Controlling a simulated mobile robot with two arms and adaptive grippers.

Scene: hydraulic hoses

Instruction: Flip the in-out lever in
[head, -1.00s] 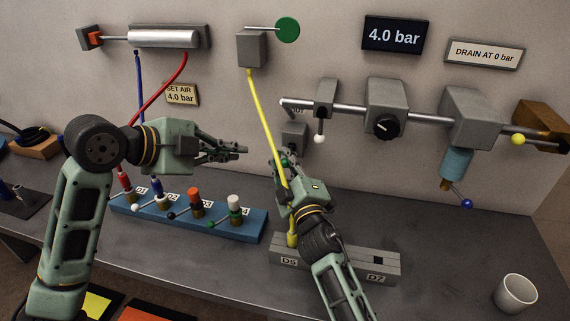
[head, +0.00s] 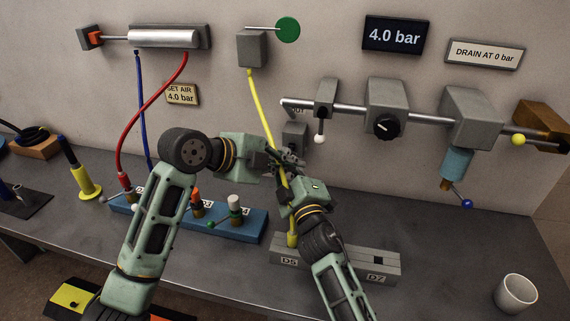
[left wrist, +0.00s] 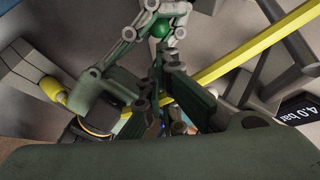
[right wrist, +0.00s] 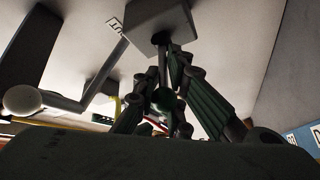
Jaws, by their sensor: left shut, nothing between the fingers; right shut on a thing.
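The in-out valve is a small grey block (head: 294,135) low on the wall with a partly covered OUT label above it. In the right wrist view its block (right wrist: 160,22) is overhead, and the lever's stem (right wrist: 163,62) runs down between my right fingers to a green ball (right wrist: 166,99). My right gripper (right wrist: 170,84) is shut on this lever. My left gripper (head: 289,157) is shut and empty close to the right one, and they overlap in the head view. The green ball (left wrist: 160,28) also shows in the left wrist view. The lever is mostly hidden in the head view.
A yellow hose (head: 259,105) runs down past both grippers to the D5 block (head: 282,248). A wall rail (head: 350,109) with a white-balled lever (head: 319,139) is close on the right. A blue manifold (head: 255,220) stands at left, a cup (head: 515,293) at far right.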

